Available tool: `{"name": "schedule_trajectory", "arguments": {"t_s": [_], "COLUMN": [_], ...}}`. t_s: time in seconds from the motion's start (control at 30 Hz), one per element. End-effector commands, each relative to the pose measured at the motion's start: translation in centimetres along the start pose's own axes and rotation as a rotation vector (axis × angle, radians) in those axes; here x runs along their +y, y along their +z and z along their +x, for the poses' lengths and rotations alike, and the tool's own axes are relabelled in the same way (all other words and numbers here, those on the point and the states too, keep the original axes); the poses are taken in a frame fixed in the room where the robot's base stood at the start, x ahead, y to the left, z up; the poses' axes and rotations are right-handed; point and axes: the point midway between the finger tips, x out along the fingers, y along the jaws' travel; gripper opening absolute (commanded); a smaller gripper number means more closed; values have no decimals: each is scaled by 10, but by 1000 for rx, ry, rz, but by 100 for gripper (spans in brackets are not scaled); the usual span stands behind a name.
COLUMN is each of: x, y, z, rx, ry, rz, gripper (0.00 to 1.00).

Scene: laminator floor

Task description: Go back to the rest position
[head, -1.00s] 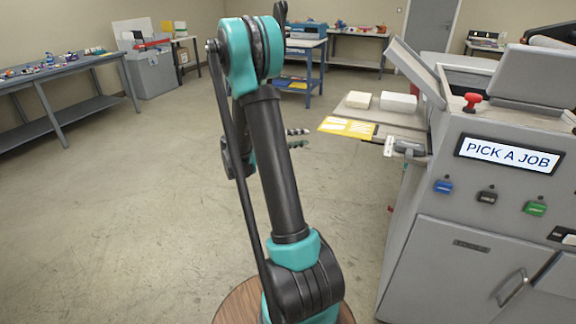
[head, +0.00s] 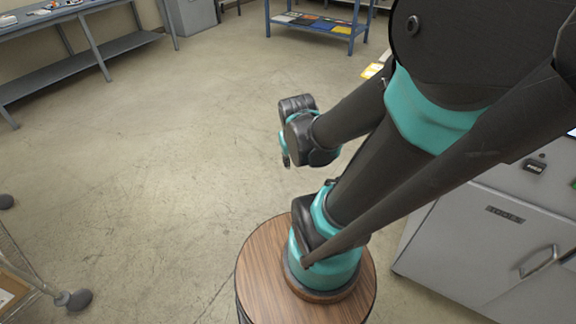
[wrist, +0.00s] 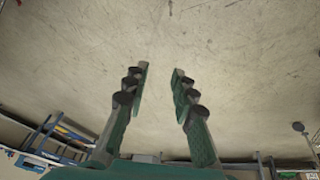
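My gripper (wrist: 160,75) shows in the wrist view with its two green and black fingers apart. Nothing is between them, and bare floor (wrist: 220,35) fills the view beyond. In the head view my arm is folded back over its round wooden-topped base. My arm's wrist end hangs over open floor, left of the upper arm. The gripper's fingers cannot be made out clearly in the head view.
The grey machine cabinet (head: 475,240) stands at the right, partly hidden by my arm. A blue table (head: 312,22) is at the back. A grey bench (head: 80,55) is at the left back. A wheeled cart (head: 28,265) is at the lower left. The floor between is clear.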

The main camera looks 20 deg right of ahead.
Motion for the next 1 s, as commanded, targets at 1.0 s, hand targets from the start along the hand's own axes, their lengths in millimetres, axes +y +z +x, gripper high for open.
{"name": "schedule_trajectory", "arguments": {"t_s": [1.0], "x": [-24], "y": [13], "z": [-3], "rx": [31], "ry": [-97], "rz": [34], "gripper": [26]}}
